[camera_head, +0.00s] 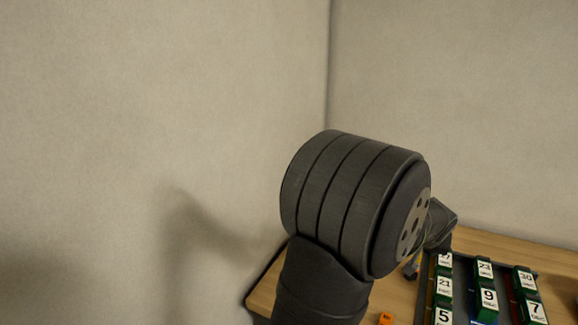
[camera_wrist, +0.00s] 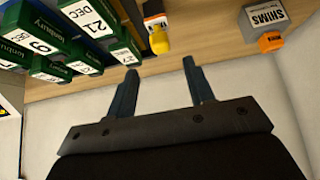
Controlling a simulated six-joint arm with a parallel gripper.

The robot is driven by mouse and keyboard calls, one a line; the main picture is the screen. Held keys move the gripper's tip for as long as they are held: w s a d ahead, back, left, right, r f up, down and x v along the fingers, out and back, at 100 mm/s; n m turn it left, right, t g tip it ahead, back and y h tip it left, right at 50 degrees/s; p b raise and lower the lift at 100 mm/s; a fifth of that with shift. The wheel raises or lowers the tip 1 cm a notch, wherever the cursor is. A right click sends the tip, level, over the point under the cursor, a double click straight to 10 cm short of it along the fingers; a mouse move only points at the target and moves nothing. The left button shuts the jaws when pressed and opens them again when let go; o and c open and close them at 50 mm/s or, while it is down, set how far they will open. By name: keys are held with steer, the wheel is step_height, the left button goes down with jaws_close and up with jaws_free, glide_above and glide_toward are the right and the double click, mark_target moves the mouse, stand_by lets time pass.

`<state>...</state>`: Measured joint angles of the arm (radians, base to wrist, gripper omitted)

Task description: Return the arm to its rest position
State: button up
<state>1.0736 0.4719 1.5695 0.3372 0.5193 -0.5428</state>
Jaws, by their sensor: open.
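My gripper (camera_wrist: 160,70) is open in the wrist view, with its two dark fingers apart and nothing between them. The wooden table top (camera_wrist: 220,75) lies beyond the fingertips. In the head view my dark arm (camera_head: 350,200) stands raised in the middle and hides most of what is behind it. Only a small part of the far end of the arm shows there, at its right edge, and the gripper's jaws cannot be made out clearly.
A yellow object (camera_wrist: 160,40) and a grey SHIMS box (camera_wrist: 265,18) with an orange piece (camera_wrist: 270,42) are on the table. Walls stand close behind.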

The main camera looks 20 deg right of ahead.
steer(key=x, duration=1)
steer(key=shift+f, duration=0.25)
steer(key=shift+w+r, duration=0.1)
steer(key=shift+r, duration=1.35)
steer(key=shift+f, duration=0.1)
